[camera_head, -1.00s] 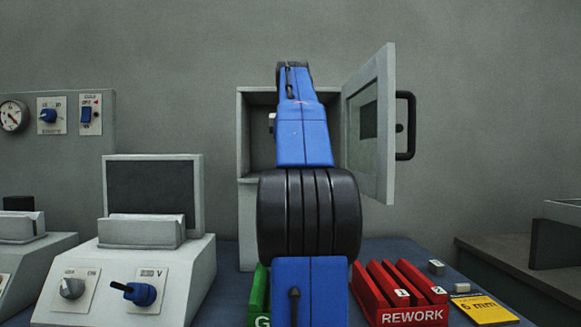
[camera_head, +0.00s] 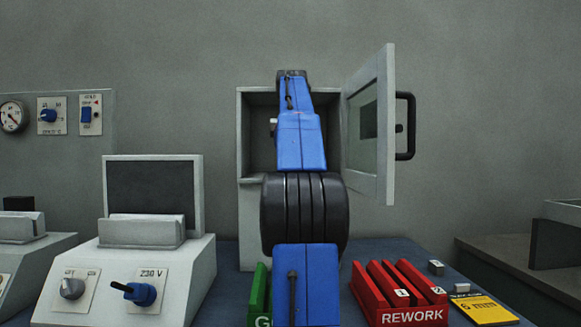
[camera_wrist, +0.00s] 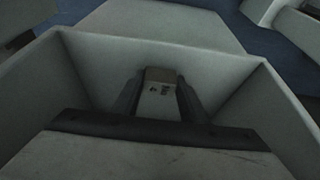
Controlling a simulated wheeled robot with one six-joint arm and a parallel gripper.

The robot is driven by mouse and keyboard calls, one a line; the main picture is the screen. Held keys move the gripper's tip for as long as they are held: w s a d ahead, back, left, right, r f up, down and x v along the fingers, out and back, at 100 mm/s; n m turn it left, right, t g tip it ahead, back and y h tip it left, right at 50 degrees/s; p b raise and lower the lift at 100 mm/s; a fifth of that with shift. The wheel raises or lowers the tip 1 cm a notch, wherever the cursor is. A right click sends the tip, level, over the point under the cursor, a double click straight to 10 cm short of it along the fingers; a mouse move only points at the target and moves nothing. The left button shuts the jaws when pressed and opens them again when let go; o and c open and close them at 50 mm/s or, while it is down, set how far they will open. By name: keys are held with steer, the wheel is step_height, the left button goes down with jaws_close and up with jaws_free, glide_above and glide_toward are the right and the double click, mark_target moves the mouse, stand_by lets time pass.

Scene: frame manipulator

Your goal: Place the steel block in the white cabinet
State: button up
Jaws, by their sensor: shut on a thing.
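The white cabinet (camera_head: 246,222) stands behind my arm, its door (camera_head: 386,140) swung open to the right. My arm reaches into its opening and hides much of the inside. In the wrist view, my gripper (camera_wrist: 160,100) is shut on the steel block (camera_wrist: 159,92), a small pale block with dark marks, between two dark fingers. The pale cabinet walls (camera_wrist: 95,65) surround it in that view. I cannot tell whether the block touches the cabinet floor. The block cannot be made out clearly in the head view.
A red REWORK rack (camera_head: 415,317) and a partly hidden green rack (camera_head: 258,290) stand in front. Two small grey blocks (camera_head: 436,268) lie right of the red rack, near a yellow 6 mm card (camera_head: 484,309). A bench device (camera_head: 150,250) stands left.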

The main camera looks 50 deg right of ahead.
steer(key=shift+f, duration=0.35)
steer(key=shift+f, duration=0.1)
steer(key=o, duration=1.2)
steer(key=v, duration=0.7)
steer(key=shift+a+r, duration=0.15)
steer(key=shift+r, duration=0.15)
steer(key=shift+s, duration=0.1)
